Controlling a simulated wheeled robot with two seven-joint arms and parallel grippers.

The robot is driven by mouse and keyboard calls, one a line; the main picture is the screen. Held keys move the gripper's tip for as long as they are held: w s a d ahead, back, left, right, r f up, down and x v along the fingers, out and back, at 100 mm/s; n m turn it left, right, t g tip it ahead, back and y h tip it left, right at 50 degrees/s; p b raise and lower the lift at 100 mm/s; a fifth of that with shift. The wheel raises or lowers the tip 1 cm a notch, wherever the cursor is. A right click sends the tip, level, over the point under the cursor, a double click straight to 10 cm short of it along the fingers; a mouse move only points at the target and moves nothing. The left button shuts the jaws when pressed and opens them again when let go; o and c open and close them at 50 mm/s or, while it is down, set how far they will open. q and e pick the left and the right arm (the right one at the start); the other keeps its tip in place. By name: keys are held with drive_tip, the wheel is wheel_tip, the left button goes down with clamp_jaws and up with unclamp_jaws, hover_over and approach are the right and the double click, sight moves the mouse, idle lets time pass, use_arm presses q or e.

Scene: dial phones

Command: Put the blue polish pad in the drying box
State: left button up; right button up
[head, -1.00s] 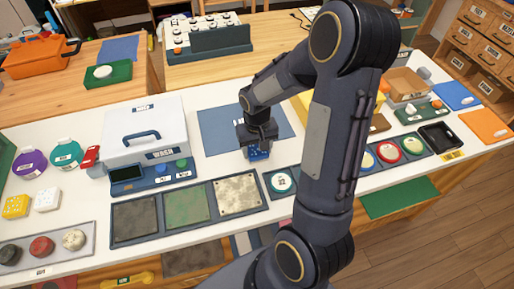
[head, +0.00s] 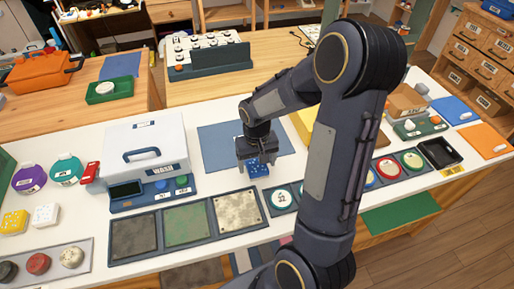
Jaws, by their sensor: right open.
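The blue polish pad (head: 258,171), with white dots on it, is on the blue-grey mat (head: 216,150) in the middle of the white table. My right gripper (head: 257,163) points down at the pad, its fingers open around or just above it; the fingers partly hide the pad, and I cannot tell whether they touch it. I cannot make out for certain which container is the drying box. A yellow box (head: 301,124) right of the mat is mostly hidden behind my right arm. My left gripper is not in view.
A white box marked WASH (head: 147,141) stands left of the mat. Framed panels (head: 187,225) lie in front. Yellow (head: 13,222) and white (head: 46,214) dotted blocks sit at the left. A black tray (head: 439,153) is at the right.

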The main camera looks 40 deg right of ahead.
wheel_tip(320, 180, up, 10)
drive_tip(key=s+a+r+n+t+y, duration=0.1)
drive_tip(key=s+a+r+t, duration=0.1)
drive_tip(key=s+a+r, duration=0.3)
drive_tip(key=shift+s+a+y, duration=0.2)
drive_tip(key=shift+s+y, duration=0.2)
drive_tip(key=shift+s, duration=0.25)
drive_tip(key=shift+o, duration=0.4)
drive_tip(key=s+a+n+t+y, duration=0.1)
drive_tip(key=s+a+t, duration=0.2)
drive_tip(key=s+a, duration=0.4)
drive_tip(key=shift+s+r+n+y, duration=0.3)
drive_tip(key=shift+s+n+y, duration=0.1)
drive_tip(key=shift+s, duration=0.15)
drive_tip(key=n+g+h+b, duration=0.85)
drive_tip(key=n+h, duration=0.35)
drive_tip(key=n, duration=0.3)
approach(257, 166)
drive_tip(key=shift+w+d+f+p, duration=0.2)
drive_tip(key=shift+d+f+p, duration=0.15)
drive_tip(key=shift+d+p, duration=0.15)
drive_tip(key=x, duration=0.7)
drive_tip(key=shift+s+f, duration=0.3)
drive_tip(key=shift+f, duration=0.05)
